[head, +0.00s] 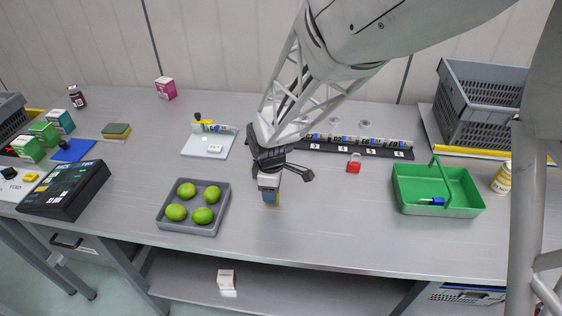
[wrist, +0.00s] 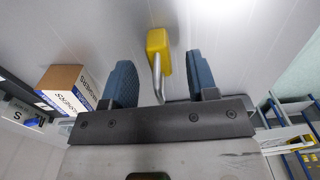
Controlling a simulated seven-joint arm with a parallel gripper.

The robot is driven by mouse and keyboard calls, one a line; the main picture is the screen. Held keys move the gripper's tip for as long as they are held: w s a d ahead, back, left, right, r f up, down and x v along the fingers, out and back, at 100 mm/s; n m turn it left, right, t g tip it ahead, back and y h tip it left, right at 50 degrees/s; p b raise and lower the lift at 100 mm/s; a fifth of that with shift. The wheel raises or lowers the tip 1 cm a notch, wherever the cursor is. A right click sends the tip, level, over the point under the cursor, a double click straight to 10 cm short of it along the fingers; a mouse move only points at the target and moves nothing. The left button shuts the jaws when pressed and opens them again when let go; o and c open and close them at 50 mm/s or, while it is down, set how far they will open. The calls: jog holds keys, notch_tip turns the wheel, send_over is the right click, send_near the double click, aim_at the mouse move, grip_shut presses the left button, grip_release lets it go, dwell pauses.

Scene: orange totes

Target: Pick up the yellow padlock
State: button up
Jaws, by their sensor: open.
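The yellow padlock (wrist: 159,42) lies on the grey table in the wrist view, with its metal shackle toward my gripper's base. My gripper (wrist: 161,75) is open, with one blue finger on each side of the shackle. The padlock's body extends beyond the fingertips, and neither finger visibly touches it. In the head view my gripper (head: 271,193) is low over the table, right of the lime tray. The padlock is almost wholly hidden there behind the gripper.
A grey tray of limes (head: 221,211) stands close left of my gripper. A red padlock (head: 354,163) and a green basket (head: 470,207) are to the right. The front table strip is clear.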

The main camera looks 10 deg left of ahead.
jog(key=shift+f, duration=0.85)
grip_shut()
jog(key=shift+r, duration=0.2)
jog(key=shift+r, duration=0.5)
jog(key=shift+s+d+r, duration=0.1)
jog(key=shift+s+r, duration=0.05)
jog(key=shift+r, duration=0.45)
jog(key=shift+s+d+r, duration=0.1)
jog(key=shift+s+r, duration=0.05)
jog(key=shift+r, duration=0.45)
jog(key=s+d, duration=0.2)
jog(key=s, duration=0.2)
jog(key=s+d+r, duration=0.1)
jog(key=s+d, duration=0.2)
jog(key=s, duration=0.2)
jog(key=s+d, duration=0.2)
jog(key=s, duration=0.2)
jog(key=shift+s+d+r, duration=0.15)
jog(key=shift+s, duration=0.05)
